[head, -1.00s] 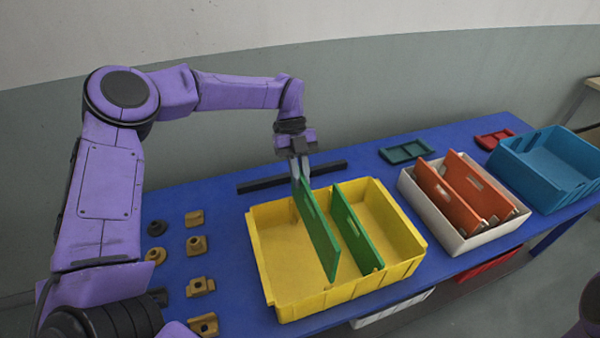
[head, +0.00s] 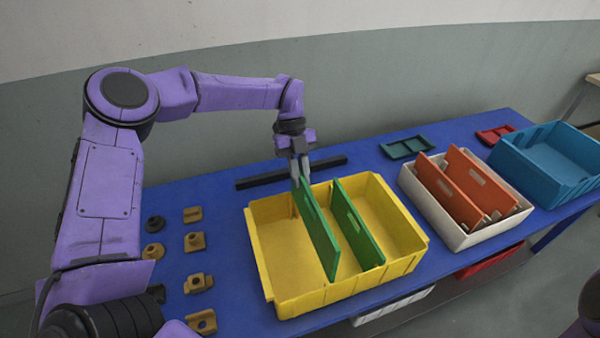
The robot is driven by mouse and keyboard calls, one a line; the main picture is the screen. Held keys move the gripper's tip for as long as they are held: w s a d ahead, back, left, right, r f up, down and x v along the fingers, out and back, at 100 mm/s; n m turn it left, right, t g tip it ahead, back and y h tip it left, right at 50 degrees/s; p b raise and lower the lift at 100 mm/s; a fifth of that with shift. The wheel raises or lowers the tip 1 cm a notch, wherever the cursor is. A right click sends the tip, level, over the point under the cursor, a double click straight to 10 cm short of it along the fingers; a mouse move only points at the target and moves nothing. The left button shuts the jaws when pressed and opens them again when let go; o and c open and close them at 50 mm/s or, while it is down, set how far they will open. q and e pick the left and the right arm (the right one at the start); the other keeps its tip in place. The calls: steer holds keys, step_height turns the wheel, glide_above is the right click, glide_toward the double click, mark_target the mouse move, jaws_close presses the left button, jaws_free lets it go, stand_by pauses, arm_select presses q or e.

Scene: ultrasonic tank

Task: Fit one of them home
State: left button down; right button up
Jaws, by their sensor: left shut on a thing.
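My left gripper (head: 299,178) points down over the back wall of the yellow bin (head: 285,306). It is shut on the far top corner of a green divider (head: 318,232). That divider stands upright inside the bin, left of its middle, running front to back. A second green divider (head: 358,227) stands in the bin to its right, apart from it and untouched. The lower edges and any slots at the held divider's ends are too small or hidden to judge. My right gripper is not in view.
A white bin (head: 450,234) with orange dividers (head: 480,180) and an empty blue bin (head: 552,165) stand to the right. A black bar (head: 260,182) lies behind the yellow bin. Several brown blocks (head: 195,242) lie on the left. Green (head: 406,147) and red trays (head: 495,134) lie at the back.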

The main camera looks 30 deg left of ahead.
mark_target(300, 202)
arm_select(q)
steer(key=shift+f+b, duration=4.05)
steer(key=shift+f, duration=1.8)
steer(key=c, duration=1)
jaws_free()
steer(key=shift+c, duration=0.2)
steer(key=shift+w+a+r, duration=0.15)
steer(key=shift+a+r, duration=0.05)
steer(key=shift+r, duration=0.15)
steer(key=v, duration=0.9)
steer(key=shift+w+a+r+b, duration=0.1)
steer(key=shift+r+b, duration=0.25)
steer(key=shift+b, duration=0.05)
